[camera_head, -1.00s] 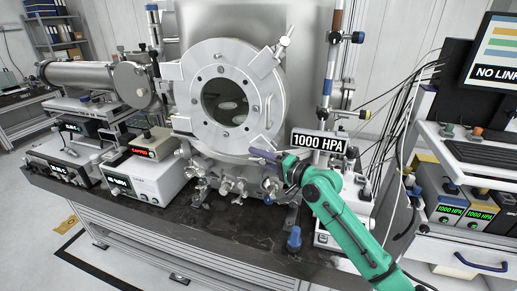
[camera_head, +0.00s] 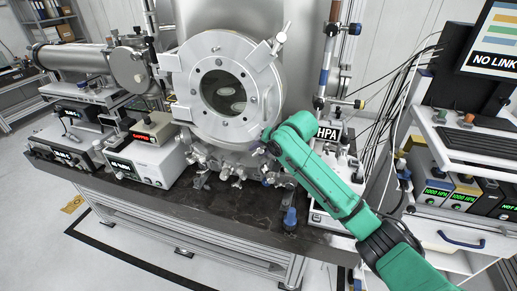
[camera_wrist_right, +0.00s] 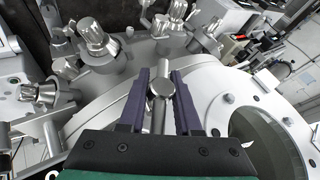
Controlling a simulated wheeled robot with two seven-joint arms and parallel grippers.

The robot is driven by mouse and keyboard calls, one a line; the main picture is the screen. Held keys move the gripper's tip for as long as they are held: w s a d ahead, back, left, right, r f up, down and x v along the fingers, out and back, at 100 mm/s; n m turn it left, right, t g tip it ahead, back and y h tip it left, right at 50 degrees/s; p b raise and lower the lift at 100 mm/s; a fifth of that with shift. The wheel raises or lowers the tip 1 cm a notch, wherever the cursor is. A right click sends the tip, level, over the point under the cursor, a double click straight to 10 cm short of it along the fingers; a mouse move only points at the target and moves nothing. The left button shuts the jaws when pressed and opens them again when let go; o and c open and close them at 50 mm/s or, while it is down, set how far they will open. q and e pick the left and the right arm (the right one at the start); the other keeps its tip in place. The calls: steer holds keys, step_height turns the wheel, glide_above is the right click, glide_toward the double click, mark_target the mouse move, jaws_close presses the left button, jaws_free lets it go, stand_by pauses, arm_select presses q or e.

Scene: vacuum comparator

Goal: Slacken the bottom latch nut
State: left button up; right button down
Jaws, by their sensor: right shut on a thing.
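The round metal chamber door (camera_head: 190,100) with its dark porthole faces me in the head view. In the right wrist view its flange (camera_wrist_right: 215,85) curves away to the right. The bottom latch nut (camera_wrist_right: 160,88), a metal knob on a rod, sits between the purple fingers of my right gripper (camera_wrist_right: 160,80). Those fingers are shut on it. Another latch with a handle (camera_head: 281,37) shows at the door's upper right. My left gripper is not in view.
Several metal valves (camera_wrist_right: 97,40) stand close beyond the fingers in the wrist view. A blue knob (camera_head: 290,218) stands on the dark bench top (camera_head: 230,208). Instrument boxes (camera_head: 150,160) are at left. A pressure sign (camera_head: 327,134) is partly hidden behind my arm.

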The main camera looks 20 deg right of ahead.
steer(key=shift+r+g+h, duration=0.1)
steer(key=shift+g+h, duration=0.2)
steer(key=shift+h, duration=0.1)
stand_by(0.3)
steer(key=c, duration=0.7)
jaws_free()
steer(key=shift+o, duration=0.2)
steer(key=shift+s, duration=0.1)
